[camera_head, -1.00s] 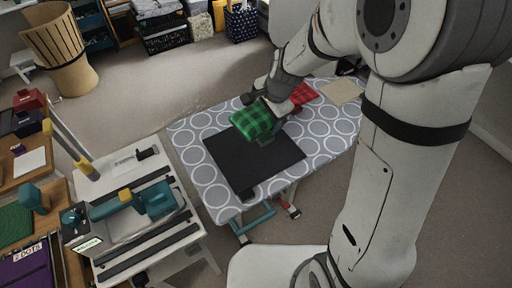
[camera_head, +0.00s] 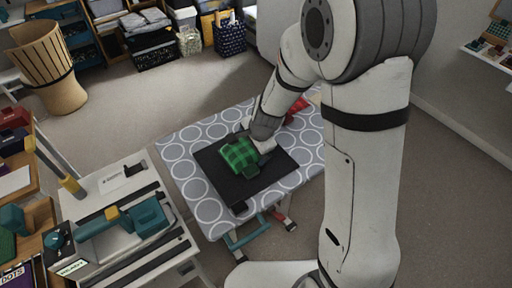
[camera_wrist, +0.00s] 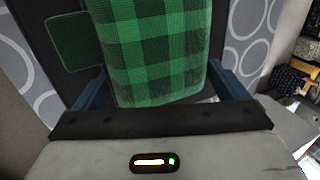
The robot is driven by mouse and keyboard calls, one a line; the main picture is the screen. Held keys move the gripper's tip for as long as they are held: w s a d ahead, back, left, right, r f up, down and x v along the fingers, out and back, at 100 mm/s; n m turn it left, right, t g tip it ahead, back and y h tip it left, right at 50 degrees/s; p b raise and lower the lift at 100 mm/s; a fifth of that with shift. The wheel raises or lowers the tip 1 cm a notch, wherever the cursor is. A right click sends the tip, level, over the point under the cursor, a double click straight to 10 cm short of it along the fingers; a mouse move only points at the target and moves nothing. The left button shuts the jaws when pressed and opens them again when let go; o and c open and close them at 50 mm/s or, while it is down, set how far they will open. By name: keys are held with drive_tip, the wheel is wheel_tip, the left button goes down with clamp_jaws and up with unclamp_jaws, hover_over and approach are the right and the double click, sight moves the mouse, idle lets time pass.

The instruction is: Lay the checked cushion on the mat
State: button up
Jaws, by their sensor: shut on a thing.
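The green checked cushion (camera_head: 239,154) is held in my gripper (camera_head: 259,142) over the black mat (camera_head: 238,193). In the head view it overlaps the mat's middle; whether it touches the mat I cannot tell. In the wrist view the cushion (camera_wrist: 158,45) sits between the two blue fingers of my gripper (camera_wrist: 162,88), and the mat (camera_wrist: 62,8) shows dark behind it. A small dark green square (camera_wrist: 75,42) shows just left of the cushion there, over the mat.
The mat lies on a grey ironing board (camera_head: 205,205) with white rings. A red checked item (camera_head: 298,108) lies towards its back right, partly behind my arm. A white worktable (camera_head: 125,185) with a teal-handled device (camera_head: 148,214) stands to the left.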

drive_tip(key=shift+r, duration=0.1)
drive_tip(key=o, duration=0.8)
drive_tip(key=shift+o, duration=0.2)
drive_tip(key=p+v, duration=0.2)
drive_tip(key=v, duration=0.9)
drive_tip(key=s+d+r+n+h, duration=0.1)
drive_tip(key=s+d+r+n, duration=0.4)
drive_tip(key=s, duration=0.3)
drive_tip(key=s+d+r+n+h, duration=0.1)
drive_tip(key=s+d+r+n, duration=0.4)
drive_tip(key=s+d, duration=0.3)
drive_tip(key=shift+s+d+n, duration=0.25)
drive_tip(key=shift+n, duration=0.35)
